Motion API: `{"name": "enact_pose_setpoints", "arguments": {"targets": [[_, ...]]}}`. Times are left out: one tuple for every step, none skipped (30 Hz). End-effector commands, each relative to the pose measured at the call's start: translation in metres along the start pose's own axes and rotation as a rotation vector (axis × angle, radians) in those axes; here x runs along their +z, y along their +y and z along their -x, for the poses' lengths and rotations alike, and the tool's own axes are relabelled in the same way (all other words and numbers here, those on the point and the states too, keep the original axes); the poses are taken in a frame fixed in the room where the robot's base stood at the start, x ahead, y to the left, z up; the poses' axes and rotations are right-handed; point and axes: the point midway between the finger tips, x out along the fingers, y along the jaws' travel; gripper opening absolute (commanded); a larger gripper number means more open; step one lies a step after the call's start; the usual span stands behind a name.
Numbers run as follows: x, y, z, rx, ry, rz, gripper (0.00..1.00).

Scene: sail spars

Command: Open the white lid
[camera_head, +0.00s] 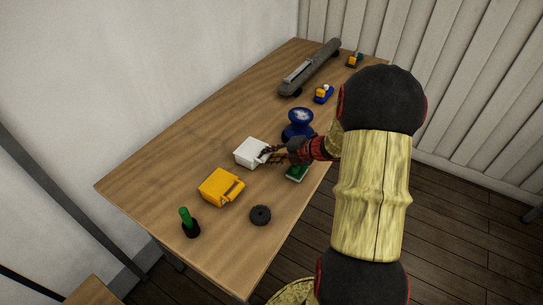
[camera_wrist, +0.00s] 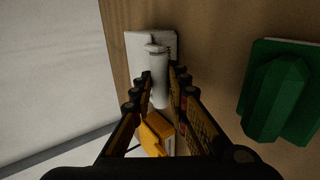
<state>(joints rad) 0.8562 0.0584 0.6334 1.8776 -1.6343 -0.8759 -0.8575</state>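A small white box with a white lid (camera_head: 250,150) stands near the middle of the table. In the wrist view its flat white part (camera_wrist: 137,45) lies beyond my fingertips, with a rounded white piece (camera_wrist: 160,78) sticking out toward me. My gripper (camera_head: 268,154) is at the right side of the white box. In the wrist view my gripper's fingers (camera_wrist: 161,75) are apart, one on each side of the rounded white piece. I cannot tell whether they touch it. The lid looks closed, though my gripper hides part of it.
A yellow box (camera_head: 218,188), a black ring (camera_head: 260,215) and a green-topped black object (camera_head: 188,224) are at the near end. A dark blue stand (camera_head: 298,122) is behind my gripper, a green block (camera_head: 297,173) below it. A long grey object (camera_head: 310,68) lies farther back.

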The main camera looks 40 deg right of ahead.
Motion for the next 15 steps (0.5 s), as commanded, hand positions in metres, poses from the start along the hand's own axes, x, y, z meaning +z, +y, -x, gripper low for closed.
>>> {"name": "enact_pose_setpoints", "arguments": {"targets": [[-0.0001,-0.0001,-0.0001,0.0,0.0,0.0,0.11],[-0.0001,-0.0001,-0.0001,0.0,0.0,0.0,0.1],[-0.0001,-0.0001,-0.0001,0.0,0.0,0.0,0.07],[-0.0001,-0.0001,-0.0001,0.0,0.0,0.0,0.06],[-0.0001,-0.0001,-0.0001,0.0,0.0,0.0,0.04],[-0.0001,-0.0002,-0.0001,0.0,0.0,0.0,0.02],[-0.0001,-0.0002,-0.0001,0.0,0.0,0.0,0.0],[-0.0001,-0.0002,-0.0001,0.0,0.0,0.0,0.0],[-0.0001,-0.0002,-0.0001,0.0,0.0,0.0,0.0],[-0.0001,-0.0002,-0.0001,0.0,0.0,0.0,0.0],[-0.0002,-0.0002,-0.0001,0.0,0.0,0.0,0.0],[-0.0002,-0.0001,0.0,0.0,0.0,0.0,0.0],[-0.0002,0.0003,0.0002,0.0,0.0,0.0,0.0],[-0.0002,0.0011,0.0006,0.0,0.0,0.0,0.0],[-0.0001,0.0028,0.0014,0.0,0.0,0.0,0.0]]}}
